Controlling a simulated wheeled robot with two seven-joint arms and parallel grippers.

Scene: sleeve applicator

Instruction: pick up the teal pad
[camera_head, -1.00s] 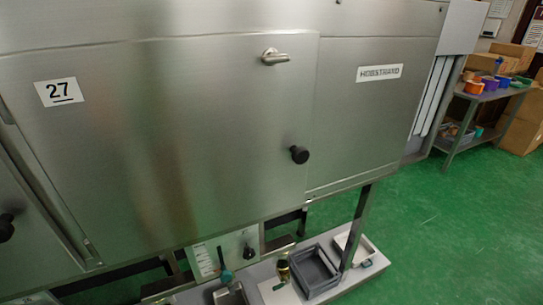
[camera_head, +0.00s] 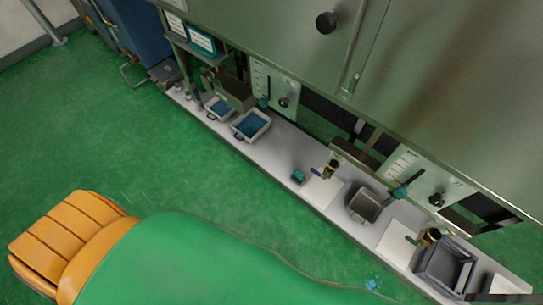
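A small teal block (camera_head: 298,176), which looks like the teal pad, lies on the long pale shelf (camera_head: 275,155) under the steel machine. It is near the shelf's front edge, to the left of a white board (camera_head: 321,188). It is small in the picture, so its exact shape is hard to tell. Neither of my grippers can be made out, and nothing touches the pad.
Two pale trays with blue contents (camera_head: 250,124) stand left on the shelf. A grey bin (camera_head: 364,205), a brass fitting (camera_head: 331,167), a teal-handled part (camera_head: 400,192) and a grey tray (camera_head: 445,265) stand right. A large green and orange shape covers the lower left.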

